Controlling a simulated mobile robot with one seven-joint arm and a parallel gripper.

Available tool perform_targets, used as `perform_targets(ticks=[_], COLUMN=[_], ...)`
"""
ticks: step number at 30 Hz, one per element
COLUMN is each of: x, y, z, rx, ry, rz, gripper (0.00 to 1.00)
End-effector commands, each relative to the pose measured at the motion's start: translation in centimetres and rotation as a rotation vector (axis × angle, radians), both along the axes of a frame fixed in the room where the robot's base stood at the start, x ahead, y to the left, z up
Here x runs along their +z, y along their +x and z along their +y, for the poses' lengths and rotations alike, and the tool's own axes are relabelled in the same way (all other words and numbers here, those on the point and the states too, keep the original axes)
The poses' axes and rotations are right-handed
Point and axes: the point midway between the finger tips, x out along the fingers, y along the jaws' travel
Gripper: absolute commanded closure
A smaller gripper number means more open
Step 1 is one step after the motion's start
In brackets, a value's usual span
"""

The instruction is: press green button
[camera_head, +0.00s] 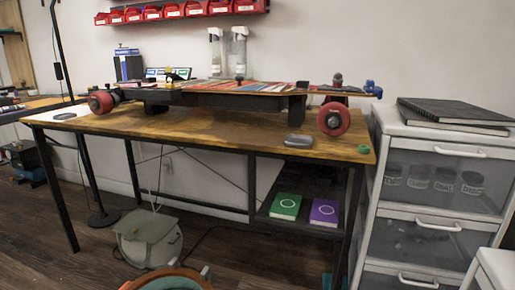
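A green square block with a pale ring on its top (285,206) lies on the shelf under the right side of the wooden workbench. It is the green thing that looks like a button. A purple square block with a similar ring (324,212) lies just to its right, with a small gap between them. Both lie flat with their tops showing. No gripper can be clearly made out in this view, so its place relative to the green block does not show.
The workbench (200,128) carries a skateboard on red wheels. Its top overhangs the dark shelf (262,212). A white drawer cabinet (385,120) stands close on the right. A light-coloured bin (149,240) stands on the floor at left. An orange-rimmed object (170,277) is cut off below.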

Motion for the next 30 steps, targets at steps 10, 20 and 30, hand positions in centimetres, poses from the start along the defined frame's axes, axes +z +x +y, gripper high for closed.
perform_targets(ticks=[10,20,30], x=[0.0,-0.8,-0.9], y=[0.0,0.0,0.0], z=[0.0,0.0,0.0], rx=[0.0,0.0,0.001], ry=[0.0,0.0,0.001], rz=[0.0,0.0,0.001], gripper=[1.0,1.0,1.0])
